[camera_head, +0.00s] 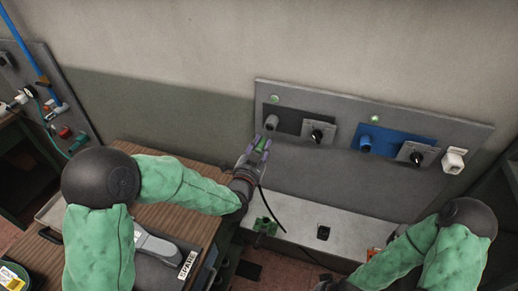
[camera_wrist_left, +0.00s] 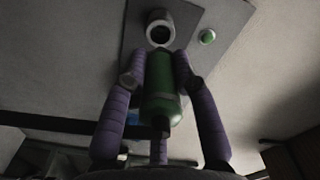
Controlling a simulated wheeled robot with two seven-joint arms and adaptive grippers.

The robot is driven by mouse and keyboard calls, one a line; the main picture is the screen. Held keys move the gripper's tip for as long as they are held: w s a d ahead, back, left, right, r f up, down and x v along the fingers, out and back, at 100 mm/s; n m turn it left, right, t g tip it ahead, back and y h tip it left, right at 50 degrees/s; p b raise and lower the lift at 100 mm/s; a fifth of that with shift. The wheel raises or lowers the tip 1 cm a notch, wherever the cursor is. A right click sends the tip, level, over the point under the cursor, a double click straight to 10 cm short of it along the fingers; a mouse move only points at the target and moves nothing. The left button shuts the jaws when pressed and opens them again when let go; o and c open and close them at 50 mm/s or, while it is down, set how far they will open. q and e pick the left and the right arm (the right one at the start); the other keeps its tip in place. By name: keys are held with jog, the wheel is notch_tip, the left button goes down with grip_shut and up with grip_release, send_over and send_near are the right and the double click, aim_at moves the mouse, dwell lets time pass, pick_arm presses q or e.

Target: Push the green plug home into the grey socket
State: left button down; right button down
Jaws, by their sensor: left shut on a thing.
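The green plug (camera_wrist_left: 165,95) is held between the purple fingers of my left gripper (camera_wrist_left: 161,70). In the head view, my left gripper (camera_head: 260,148) is shut on the plug (camera_head: 258,150), just below the grey socket (camera_head: 271,122). The socket is a round grey collar on a dark plate at the left of the wall panel. In the left wrist view, the socket's dark opening (camera_wrist_left: 160,30) shows beyond the plug's far end, with a visible gap between them. My right arm reaches in at the lower right; its gripper is largely cut off at the bottom edge.
A black cable hangs below my left gripper. A pale ledge (camera_head: 345,220) and a wooden worktop (camera_head: 170,222) lie below.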

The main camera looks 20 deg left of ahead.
aim_at(265, 137)
pick_arm(q)
jog(key=shift+w+d, duration=0.1)
jog(key=shift+w, duration=1.45)
jog(key=shift+w+b, duration=0.3)
jog(key=shift+w, duration=0.4)
jog(key=shift+b, duration=1.05)
jog(key=shift+w+b, duration=0.3)
jog(key=shift+w, duration=0.45)
dwell(0.5)
jog(key=c, duration=0.9)
grip_release()
jog(key=s, duration=1.2)
